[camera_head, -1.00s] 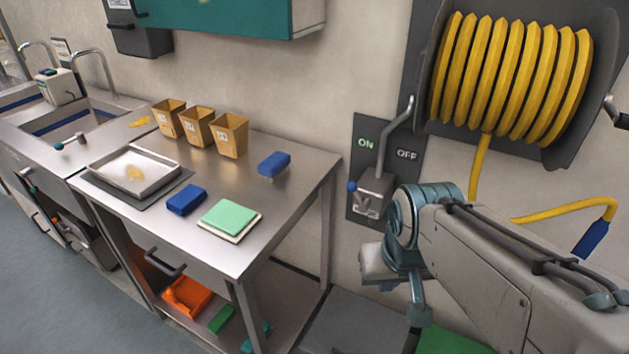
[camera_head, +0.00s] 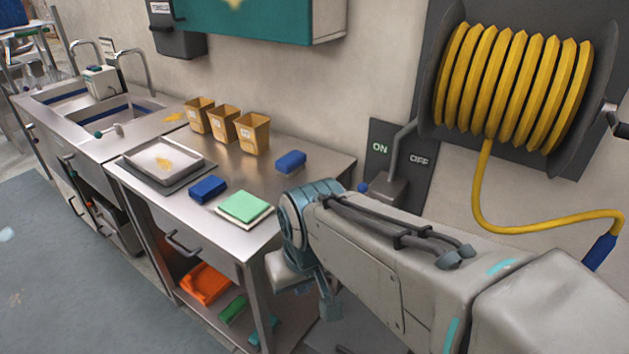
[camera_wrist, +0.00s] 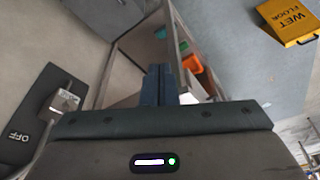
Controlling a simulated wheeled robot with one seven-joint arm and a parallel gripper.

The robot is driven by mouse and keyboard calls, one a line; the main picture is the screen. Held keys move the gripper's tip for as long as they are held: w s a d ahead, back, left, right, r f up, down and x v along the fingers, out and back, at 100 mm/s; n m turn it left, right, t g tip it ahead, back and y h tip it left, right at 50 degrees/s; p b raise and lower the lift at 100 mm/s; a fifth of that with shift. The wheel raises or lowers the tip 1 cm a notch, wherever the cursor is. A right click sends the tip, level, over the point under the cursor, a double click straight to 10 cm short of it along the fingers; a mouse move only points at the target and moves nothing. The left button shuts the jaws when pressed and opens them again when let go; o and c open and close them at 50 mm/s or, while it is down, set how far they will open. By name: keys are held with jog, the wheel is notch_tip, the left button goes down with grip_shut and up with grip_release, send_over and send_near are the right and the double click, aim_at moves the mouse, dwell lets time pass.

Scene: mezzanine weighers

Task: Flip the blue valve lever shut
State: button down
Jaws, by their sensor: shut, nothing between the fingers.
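The valve (camera_head: 388,190) is a grey block on a dark wall plate (camera_head: 419,185) marked ON at left and OFF at right. Its lever ends in a small blue knob (camera_head: 363,187), which is on the left, below the ON mark. My arm hides the valve's lower part. In the wrist view the metal valve (camera_wrist: 66,101) and the plate with OFF (camera_wrist: 22,128) are at the left; I cannot make out the blue knob there. My gripper (camera_wrist: 160,72) is shut and empty, apart from the valve and pointing toward the steel table; its fingertips are unclear in the head view.
A steel table (camera_head: 228,172) with trays, blue blocks and yellow-brown bins stands left of the valve. A yellow hose reel (camera_head: 512,85) is above right, its hose hanging down. A yellow wet floor sign (camera_wrist: 291,22) is at the wrist view's upper right.

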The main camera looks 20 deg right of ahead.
jog(key=w+d+f+n+t+b, duration=0.25)
jog(key=w+f, duration=0.25)
jog(key=w, duration=0.5)
jog(key=w+d+f+n+t+b, duration=0.1)
jog(key=w+f+n+t, duration=0.3)
jog(key=w, duration=0.6)
jog(key=w+d+f+n+h+b, duration=0.1)
jog(key=w+d+f+n+h, duration=0.1)
jog(key=d+h, duration=0.2)
jog(key=w+d+f+n+t+h+b, duration=0.1)
jog(key=w+d+f+n+h, duration=0.1)
jog(key=d, duration=0.4)
jog(key=w+d+f+n+h+b, duration=0.2)
jog(key=w+d+n+h, duration=0.1)
jog(key=d+n+h, duration=0.1)
jog(key=shift+w+d+f+t+h, duration=0.35)
jog(key=shift+d+h, duration=0.45)
jog(key=shift+h, duration=0.4)
